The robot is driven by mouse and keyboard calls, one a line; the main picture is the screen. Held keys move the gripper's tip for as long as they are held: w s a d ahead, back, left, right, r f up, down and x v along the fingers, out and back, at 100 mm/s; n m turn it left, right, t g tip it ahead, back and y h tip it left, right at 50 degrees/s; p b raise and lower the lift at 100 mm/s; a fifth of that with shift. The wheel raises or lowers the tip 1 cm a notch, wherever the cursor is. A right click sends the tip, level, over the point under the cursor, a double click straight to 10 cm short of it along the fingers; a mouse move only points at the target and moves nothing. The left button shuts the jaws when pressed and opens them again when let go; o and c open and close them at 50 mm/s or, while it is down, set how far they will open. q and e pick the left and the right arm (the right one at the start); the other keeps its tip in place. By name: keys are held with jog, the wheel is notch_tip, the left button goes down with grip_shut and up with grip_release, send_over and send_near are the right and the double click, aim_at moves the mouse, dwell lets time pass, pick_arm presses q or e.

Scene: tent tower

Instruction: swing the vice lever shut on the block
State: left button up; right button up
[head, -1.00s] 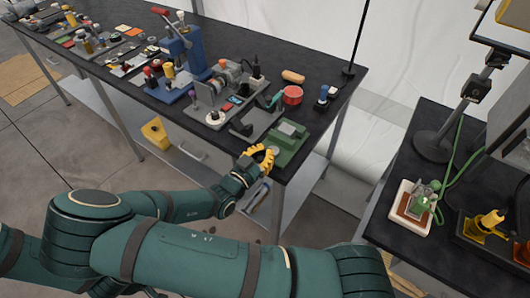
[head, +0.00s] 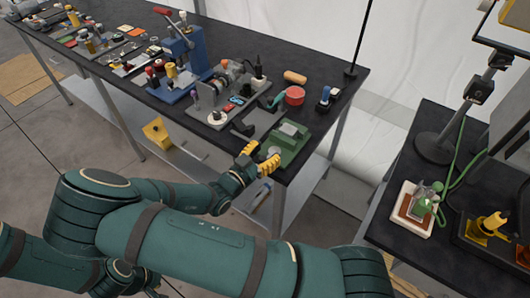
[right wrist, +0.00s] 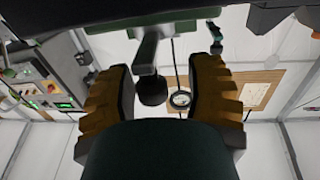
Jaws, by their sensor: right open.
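The green vice (head: 287,148) sits at the near right corner of the long black table, with a paler block-like piece (head: 291,130) on top. My right gripper (head: 258,157) is open at the vice's left front side, its yellow fingers spread. In the right wrist view, a grey lever arm ending in a dark knob (right wrist: 152,90) hangs between the two open fingers, nearer the left one. I see clear space between the knob and the fingers, and cannot tell any contact. The lever is hard to make out in the head view. My left gripper is not in view.
A grey fixture with a teal handle (head: 275,103) stands just behind the vice. A red round container (head: 294,96) and a blue-topped item (head: 325,93) are farther back. A second black table (head: 400,205) stands to the right, across a gap.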

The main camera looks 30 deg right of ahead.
jog(key=v, duration=1.2)
